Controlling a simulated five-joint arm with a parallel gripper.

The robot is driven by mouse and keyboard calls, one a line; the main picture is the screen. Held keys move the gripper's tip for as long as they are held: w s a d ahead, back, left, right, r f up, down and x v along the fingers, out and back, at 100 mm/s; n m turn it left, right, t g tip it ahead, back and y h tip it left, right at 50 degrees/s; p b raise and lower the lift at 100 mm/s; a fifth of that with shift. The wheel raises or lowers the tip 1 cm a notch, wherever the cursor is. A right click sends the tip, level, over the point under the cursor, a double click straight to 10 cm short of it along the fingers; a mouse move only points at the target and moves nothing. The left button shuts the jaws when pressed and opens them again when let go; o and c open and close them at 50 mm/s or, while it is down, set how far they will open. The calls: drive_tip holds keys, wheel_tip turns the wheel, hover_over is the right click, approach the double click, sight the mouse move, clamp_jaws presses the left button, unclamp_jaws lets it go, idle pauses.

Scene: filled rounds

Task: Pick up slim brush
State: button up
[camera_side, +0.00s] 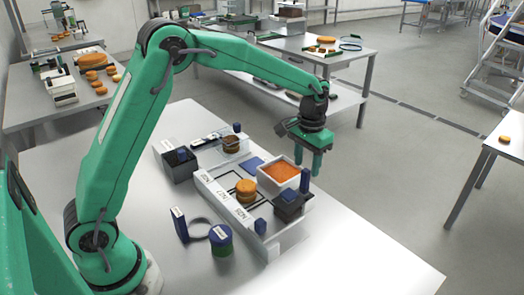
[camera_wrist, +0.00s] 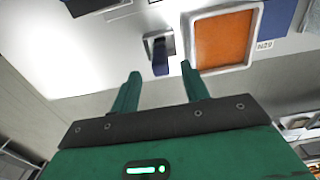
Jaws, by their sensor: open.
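A slim blue upright piece, which looks like the slim brush (camera_side: 305,180), stands at a small dark holder (camera_side: 289,208) right of the white work tray. In the wrist view the blue piece (camera_wrist: 160,58) shows beside the dark holder (camera_wrist: 150,39), between the lines of my two fingers and beyond their tips. Its bristles cannot be made out. My gripper (camera_side: 319,170) is open and empty, pointing down above the far right side of the table. Its fingers also show in the wrist view (camera_wrist: 160,72), apart from the blue piece.
A white-walled tray with orange filling (camera_side: 282,173) stands close beside the holder. Stacked orange rounds (camera_side: 246,191) sit on the white work tray. A green-and-blue jar (camera_side: 221,240) and a dark box (camera_side: 180,165) stand nearby. The table's front right is clear.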

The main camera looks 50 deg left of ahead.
sight(303, 193)
drive_tip(key=shift+s+f, duration=0.15)
drive_tip(key=shift+f, duration=3.4)
clamp_jaws()
drive_tip(key=shift+r, duration=0.1)
drive_tip(key=shift+r, duration=4.95)
